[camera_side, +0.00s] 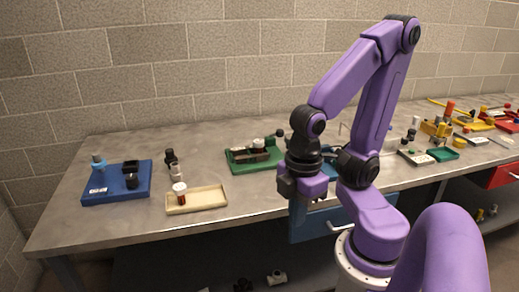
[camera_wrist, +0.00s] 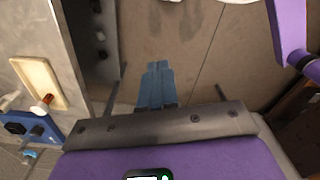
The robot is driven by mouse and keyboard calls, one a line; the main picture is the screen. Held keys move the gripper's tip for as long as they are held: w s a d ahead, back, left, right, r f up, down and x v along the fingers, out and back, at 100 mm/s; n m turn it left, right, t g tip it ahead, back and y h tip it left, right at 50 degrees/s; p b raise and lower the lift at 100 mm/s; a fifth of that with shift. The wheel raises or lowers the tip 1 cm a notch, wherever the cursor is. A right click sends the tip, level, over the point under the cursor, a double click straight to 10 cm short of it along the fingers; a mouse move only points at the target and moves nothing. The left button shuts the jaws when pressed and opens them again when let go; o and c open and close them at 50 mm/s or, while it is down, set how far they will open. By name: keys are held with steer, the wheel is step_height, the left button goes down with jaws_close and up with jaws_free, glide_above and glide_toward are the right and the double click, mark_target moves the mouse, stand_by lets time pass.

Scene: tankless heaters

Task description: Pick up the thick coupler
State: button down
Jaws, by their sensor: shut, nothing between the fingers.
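My gripper (camera_wrist: 156,68) is shut and empty; its blue fingers lie together in the wrist view, over the floor beyond the table edge. In the side view my gripper's dark body is in front of the table's front edge, and its fingertips are hard to make out. I cannot tell which fitting is the thick coupler. A white-capped reddish-brown piece (camera_side: 180,194) stands in the beige tray (camera_side: 213,206); it also shows in the wrist view (camera_wrist: 42,104). Dark and pale fittings (camera_side: 171,160) stand behind that tray. Dark cylindrical pieces (camera_side: 131,181) are on the blue tray (camera_side: 97,199).
The grey table (camera_side: 120,226) has bare room around the trays at left. Several trays and tools, including a teal tray (camera_side: 443,154), crowd the right side. A blue drawer (camera_side: 315,226) sits under the tabletop.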

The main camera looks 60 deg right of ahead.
steer(key=c, duration=0.5)
jaws_free()
steer(key=shift+c, duration=0.2)
steer(key=shift+w, duration=0.1)
steer(key=n+t+h, duration=0.3)
steer(key=n+h, duration=0.5)
steer(key=h, duration=0.6)
glide_toward(258, 143)
steer(key=shift+y, duration=0.3)
steer(key=x, duration=1.2)
steer(key=shift+w+d+r, duration=0.1)
steer(key=shift+d+r, duration=0.05)
steer(key=shift+r, duration=0.05)
